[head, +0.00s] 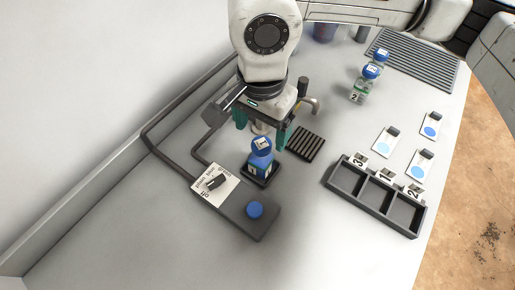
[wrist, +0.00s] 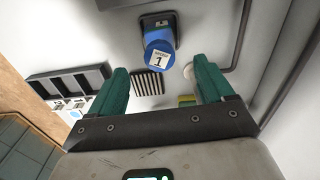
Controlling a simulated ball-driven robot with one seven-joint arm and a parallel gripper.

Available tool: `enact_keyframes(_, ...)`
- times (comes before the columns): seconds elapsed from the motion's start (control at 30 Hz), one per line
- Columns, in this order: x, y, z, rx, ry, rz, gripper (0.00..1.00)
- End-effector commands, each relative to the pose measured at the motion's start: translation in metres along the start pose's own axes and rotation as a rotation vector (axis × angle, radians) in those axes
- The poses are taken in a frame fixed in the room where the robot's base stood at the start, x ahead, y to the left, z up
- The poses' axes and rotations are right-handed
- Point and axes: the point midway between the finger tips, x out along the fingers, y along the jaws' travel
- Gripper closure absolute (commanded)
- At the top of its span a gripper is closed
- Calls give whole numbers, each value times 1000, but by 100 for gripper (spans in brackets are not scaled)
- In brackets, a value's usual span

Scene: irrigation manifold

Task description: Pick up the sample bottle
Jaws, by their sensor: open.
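A sample bottle with a blue cap and a label reading 1 (head: 261,147) stands upright in a dark square holder (head: 268,180) at the end of the manifold. The bottle also shows in the wrist view (wrist: 158,48), beyond the fingertips near the top. My gripper (head: 262,128) has green fingers and is above and behind the bottle in the head view. In the wrist view my gripper (wrist: 162,80) is open, its fingers wide apart with nothing held between them. Two more blue-capped bottles stand at the back right, one marked 2 (head: 370,72) and another behind it (head: 382,55).
A three-slot rack (head: 333,178) and several blue-dot cards (head: 421,165) are farther right. The front counter is clear.

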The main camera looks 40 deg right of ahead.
Motion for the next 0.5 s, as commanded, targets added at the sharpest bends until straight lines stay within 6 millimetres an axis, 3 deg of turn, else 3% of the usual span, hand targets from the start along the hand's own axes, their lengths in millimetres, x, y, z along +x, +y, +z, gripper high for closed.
enact_keyframes(0.23, 36, 0, 2, 2, -8, 1, 19)
enact_keyframes(0.5, 54, 0, 1, 2, -8, 0, 19)
